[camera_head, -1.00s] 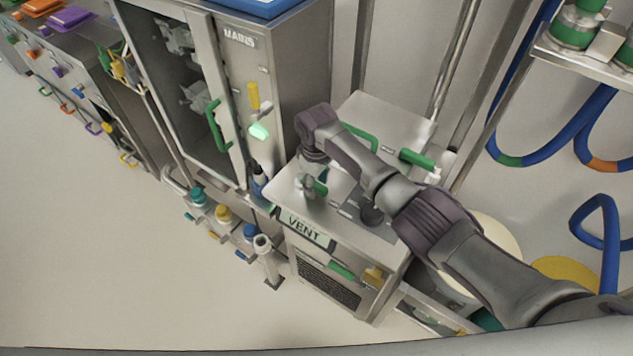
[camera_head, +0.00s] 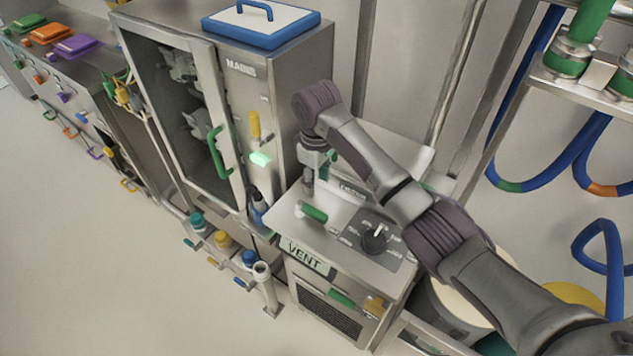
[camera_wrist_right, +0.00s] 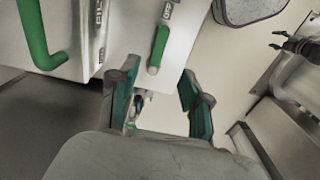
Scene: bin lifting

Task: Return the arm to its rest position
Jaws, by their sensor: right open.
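My right arm (camera_head: 380,170) reaches in from the lower right in the head view, over the VENT cabinet. My right gripper (camera_head: 311,183) hangs downward above the back left part of the cabinet top, partly hidden by its own wrist. In the right wrist view, its two green-padded fingers (camera_wrist_right: 165,98) stand apart with nothing held between them. A green handle (camera_wrist_right: 158,48) lies beyond the fingertips there, apart from them.
The VENT cabinet (camera_head: 306,258) carries a green handle (camera_head: 313,213) and a black dial (camera_head: 375,240). A tall glass-door cabinet (camera_head: 262,90) stands close to the left of my gripper. A blue-rimmed box (camera_head: 262,27) sits on it. Blue hoses (camera_head: 500,115) hang at right. Floor at left is clear.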

